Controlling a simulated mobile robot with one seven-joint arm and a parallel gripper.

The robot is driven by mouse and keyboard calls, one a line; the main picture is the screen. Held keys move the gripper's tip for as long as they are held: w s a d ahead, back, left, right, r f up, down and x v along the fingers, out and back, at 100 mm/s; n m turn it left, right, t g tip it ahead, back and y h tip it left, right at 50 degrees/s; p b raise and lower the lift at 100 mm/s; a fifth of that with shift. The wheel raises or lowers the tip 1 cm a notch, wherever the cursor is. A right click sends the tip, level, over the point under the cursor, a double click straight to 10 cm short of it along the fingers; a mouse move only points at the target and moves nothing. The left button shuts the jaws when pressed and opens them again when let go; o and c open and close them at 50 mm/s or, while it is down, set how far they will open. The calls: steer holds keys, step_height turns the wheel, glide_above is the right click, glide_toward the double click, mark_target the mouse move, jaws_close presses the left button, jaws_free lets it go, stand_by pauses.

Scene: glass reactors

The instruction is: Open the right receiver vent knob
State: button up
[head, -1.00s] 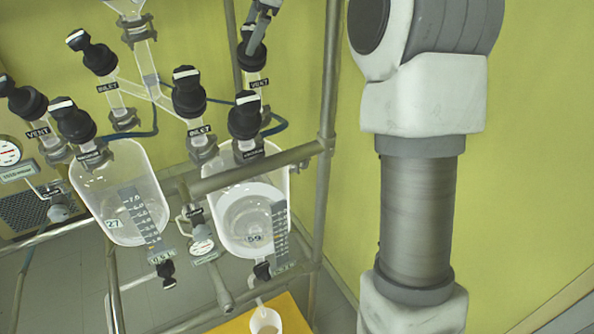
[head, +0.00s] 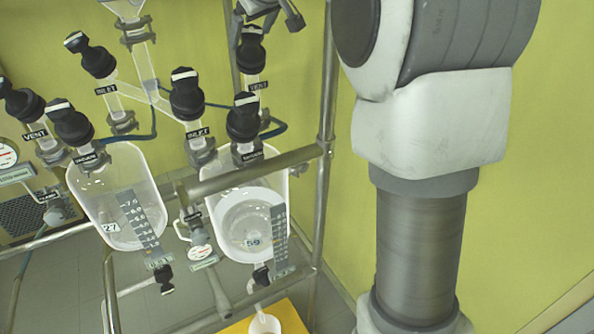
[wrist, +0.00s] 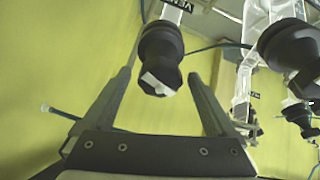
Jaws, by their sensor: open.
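The right receiver vent knob (head: 250,45) is black with a white mark on top. It stands on a glass neck with a VENT label (head: 258,85), at the back of the right glass vessel (head: 213,215). In the wrist view the vent knob (wrist: 160,52) shows between the fingers, its white mark facing the camera. My gripper (head: 272,18) is open just above and to the right of the knob, partly cut off by the top edge. In the wrist view my gripper (wrist: 160,74) has its fingers spread on either side, holding nothing.
Other black knobs crowd nearby, including an inlet knob (head: 187,95) and the right vessel's front knob (head: 244,118). A metal frame post (head: 328,120) stands right of the vent knob. Blue tubing (head: 272,131) runs behind. Plain wall lies to the right.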

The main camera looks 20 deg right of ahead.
steer(key=shift+r+m, duration=0.1)
steer(key=shift+m, duration=0.7)
steer(key=s+d+b, duration=0.1)
steer(key=s+b, duration=0.5)
steer(key=s, duration=0.7)
steer(key=s+f+m+g+h+b, duration=0.1)
steer(key=s+f+b, duration=0.3)
steer(key=s+f, duration=1.2)
steer(key=shift+s+a+f+m+g+b, duration=0.3)
steer(key=shift+s+a+m+g, duration=0.15)
steer(key=shift+m, duration=0.25)
